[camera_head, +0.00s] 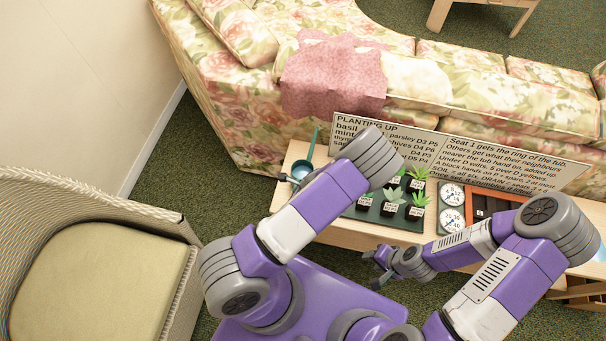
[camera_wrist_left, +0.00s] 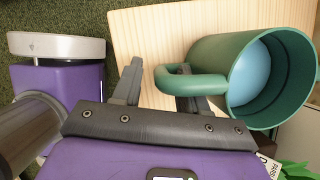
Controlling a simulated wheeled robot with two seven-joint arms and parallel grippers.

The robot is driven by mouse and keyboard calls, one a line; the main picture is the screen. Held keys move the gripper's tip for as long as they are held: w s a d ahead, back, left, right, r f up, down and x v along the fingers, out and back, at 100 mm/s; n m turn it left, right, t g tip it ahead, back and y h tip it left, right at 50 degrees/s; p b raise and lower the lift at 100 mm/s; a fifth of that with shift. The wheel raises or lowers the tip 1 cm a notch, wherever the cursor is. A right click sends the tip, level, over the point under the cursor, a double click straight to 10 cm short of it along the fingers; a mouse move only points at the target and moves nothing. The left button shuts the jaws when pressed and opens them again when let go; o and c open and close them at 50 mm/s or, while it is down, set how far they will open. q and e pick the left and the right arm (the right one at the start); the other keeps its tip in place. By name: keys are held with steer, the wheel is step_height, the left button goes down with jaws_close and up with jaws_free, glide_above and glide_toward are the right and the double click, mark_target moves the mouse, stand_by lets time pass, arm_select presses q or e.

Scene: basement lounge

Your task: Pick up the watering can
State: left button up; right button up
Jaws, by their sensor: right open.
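The green watering can (camera_wrist_left: 215,52) is on the light wooden table in the left wrist view, its round mouth facing right with pale blue inside. Its handle (camera_wrist_left: 168,80) points toward my left gripper (camera_wrist_left: 155,92). The gripper's fingers are apart, with the handle's outer end between them and a gap beside the left finger. One finger is partly hidden by the handle. In the head view the can (camera_head: 302,170) shows at the table's left end, a thin spout rising from it. My right gripper (camera_head: 380,268) is open and empty near the table's front edge.
A dark tray (camera_head: 372,212) of potted plants stands right of the can, with dials (camera_head: 451,194) beyond. A text board (camera_head: 480,160) stands along the table's back, before a floral sofa (camera_head: 440,85). A wicker chair (camera_head: 95,265) is at left.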

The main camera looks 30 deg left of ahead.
arm_select(q)
jaws_close()
steer(key=shift+r, duration=0.15)
step_height(320, 180, up, 10)
steer(key=p, duration=0.3)
stand_by(0.4)
steer(key=c, duration=0.5)
jaws_free()
jaws_close()
stand_by(0.4)
